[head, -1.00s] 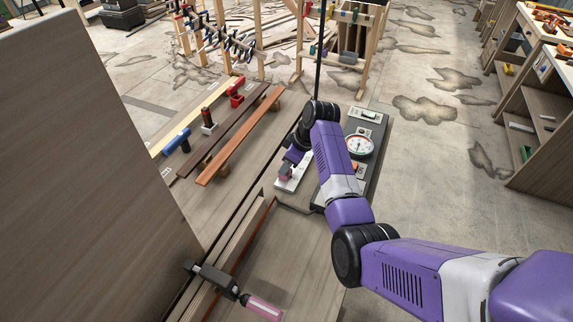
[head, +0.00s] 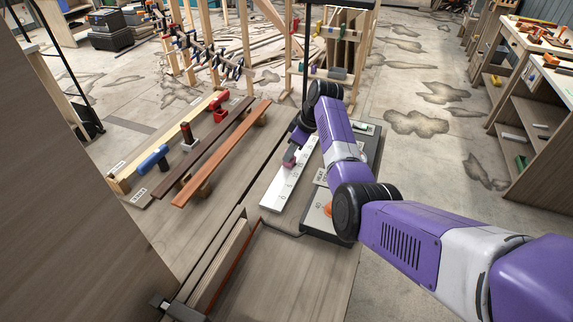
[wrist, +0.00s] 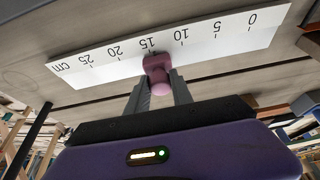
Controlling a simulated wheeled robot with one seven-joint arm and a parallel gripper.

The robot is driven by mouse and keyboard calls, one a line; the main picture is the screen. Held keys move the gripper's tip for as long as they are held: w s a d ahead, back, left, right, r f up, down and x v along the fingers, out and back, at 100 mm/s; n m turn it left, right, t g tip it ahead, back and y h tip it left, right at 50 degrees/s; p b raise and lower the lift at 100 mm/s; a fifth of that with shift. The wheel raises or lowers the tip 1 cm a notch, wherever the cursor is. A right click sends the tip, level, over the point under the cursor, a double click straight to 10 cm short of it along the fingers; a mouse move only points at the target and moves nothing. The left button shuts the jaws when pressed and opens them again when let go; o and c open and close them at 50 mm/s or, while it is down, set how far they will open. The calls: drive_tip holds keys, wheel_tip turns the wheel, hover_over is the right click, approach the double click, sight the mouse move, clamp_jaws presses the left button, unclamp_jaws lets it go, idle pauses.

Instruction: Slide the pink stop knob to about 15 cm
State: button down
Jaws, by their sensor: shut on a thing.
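The pink stop knob (wrist: 157,66) sits at the edge of a white centimetre scale (wrist: 95,68), right by the 15 mark in the wrist view. The scale reads upside down there, with 0 at the right and 25 at the left. My gripper (wrist: 160,88) is shut on the knob, one finger on each side. In the head view the knob (head: 289,161) shows small beside my gripper (head: 298,140), and the white scale (head: 274,193) runs toward me from it. My arm covers part of the area to the right.
A dark board with an orange knob (head: 328,210) stands right of the scale, partly behind my arm. Wooden strips (head: 228,150), a blue cylinder (head: 152,158) and a red tool (head: 188,132) lie to the left. A large brown panel (head: 70,200) fills the left side.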

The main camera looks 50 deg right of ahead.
drive_tip(key=shift+w+d, duration=0.15)
drive_tip(key=shift+d, duration=0.1)
drive_tip(key=c, duration=1.1)
unclamp_jaws()
drive_tip(key=v, duration=0.7)
drive_tip(key=shift+r+b, duration=0.3)
drive_tip(key=shift+r, duration=0.1)
